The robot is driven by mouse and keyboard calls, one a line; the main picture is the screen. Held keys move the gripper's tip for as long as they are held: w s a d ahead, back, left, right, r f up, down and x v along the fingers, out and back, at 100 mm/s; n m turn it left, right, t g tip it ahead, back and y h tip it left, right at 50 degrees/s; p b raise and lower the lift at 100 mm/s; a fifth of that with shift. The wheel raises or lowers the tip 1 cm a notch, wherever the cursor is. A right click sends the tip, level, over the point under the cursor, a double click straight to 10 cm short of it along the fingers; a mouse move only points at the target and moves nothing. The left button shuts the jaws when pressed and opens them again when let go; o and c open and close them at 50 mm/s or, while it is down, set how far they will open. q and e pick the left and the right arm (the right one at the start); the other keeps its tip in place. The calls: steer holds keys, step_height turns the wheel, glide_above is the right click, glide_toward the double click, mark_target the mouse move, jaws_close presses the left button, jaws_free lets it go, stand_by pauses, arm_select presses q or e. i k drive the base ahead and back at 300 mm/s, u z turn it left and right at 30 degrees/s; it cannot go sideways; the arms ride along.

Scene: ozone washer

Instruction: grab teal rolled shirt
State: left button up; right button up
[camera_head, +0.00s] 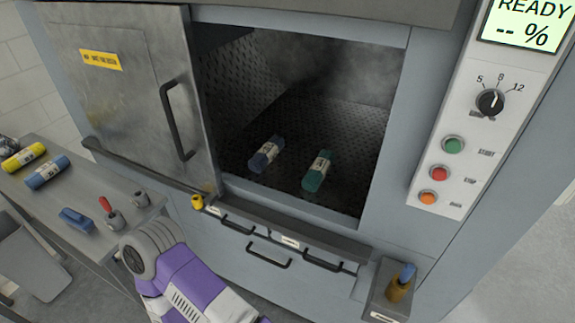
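The teal rolled shirt (318,171) lies on the dark perforated floor inside the open washer chamber, right of the middle. It has a pale label band around it. A dark blue rolled shirt (266,154) lies to its left, apart from it. Neither of my grippers shows in the head view. Only a purple and white link of my arm with a grey ribbed joint shows at the bottom, outside the chamber and well short of the shirt.
The metal washer door (120,100) stands to the left of the opening. A side table (95,240) at the left holds a yellow roll (23,157), a blue roll (47,172) and small tools. The control panel (480,110) is at the right, its display reading READY. A small holder (378,305) juts out at lower right.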

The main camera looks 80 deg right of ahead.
mark_target(318, 171)
steer(key=i, duration=0.25)
steer(key=z, duration=1.05)
